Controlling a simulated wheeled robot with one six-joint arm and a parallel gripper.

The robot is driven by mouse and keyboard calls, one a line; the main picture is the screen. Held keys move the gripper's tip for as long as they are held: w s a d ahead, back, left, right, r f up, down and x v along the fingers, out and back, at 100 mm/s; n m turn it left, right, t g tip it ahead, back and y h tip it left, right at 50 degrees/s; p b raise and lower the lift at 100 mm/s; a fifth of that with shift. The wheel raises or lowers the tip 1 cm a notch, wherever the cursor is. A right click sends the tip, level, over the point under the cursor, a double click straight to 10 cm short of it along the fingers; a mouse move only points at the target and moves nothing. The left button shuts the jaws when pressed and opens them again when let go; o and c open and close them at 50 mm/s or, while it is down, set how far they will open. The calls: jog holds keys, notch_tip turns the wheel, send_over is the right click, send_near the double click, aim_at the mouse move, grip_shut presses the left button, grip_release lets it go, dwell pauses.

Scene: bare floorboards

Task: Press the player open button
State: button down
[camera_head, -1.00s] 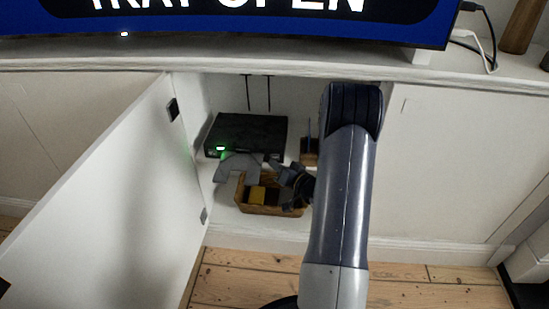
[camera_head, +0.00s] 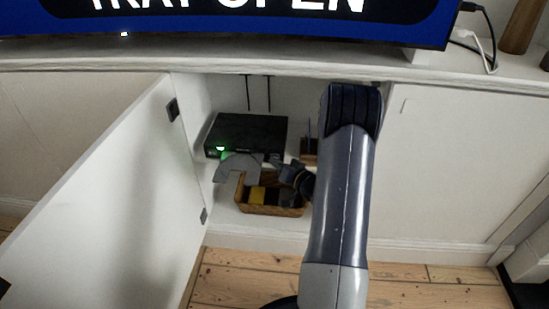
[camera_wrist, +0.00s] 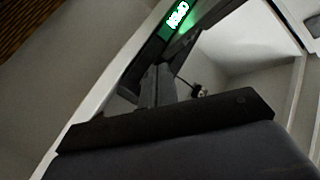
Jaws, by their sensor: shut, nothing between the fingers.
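The player (camera_head: 250,132) is a flat black box on a shelf inside the open white cabinet, with a lit green display (camera_head: 221,149) at its front left. The display also glows at the top of the wrist view (camera_wrist: 178,17). My gripper (camera_wrist: 158,72) is shut and empty, its grey fingers pointing towards the player's front near the display. The open button cannot be made out.
The screen (camera_head: 250,15) above shows large letters reading "TRAY OPEN", cut at the top. A wooden box (camera_head: 268,210) with yellow and dark items sits below the player. The cabinet door (camera_head: 110,200) stands open at left. My arm fills the opening's right side.

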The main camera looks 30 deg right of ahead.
jog(key=shift+w+d, duration=0.15)
jog(key=shift+w, duration=0.1)
dwell(0.5)
jog(key=shift+s+a, duration=0.5)
jog(key=shift+s, duration=0.2)
jog(key=shift+s+a+b, duration=0.2)
jog(key=shift+s+a, duration=0.5)
jog(key=shift+s, duration=0.35)
jog(key=shift+s+a+b, duration=0.15)
jog(key=shift+s+a, duration=0.55)
jog(key=shift+s, duration=0.35)
dwell(1.4)
jog(key=s+a, duration=0.2)
jog(key=s, duration=0.1)
jog(key=shift+b, duration=0.35)
dwell(0.5)
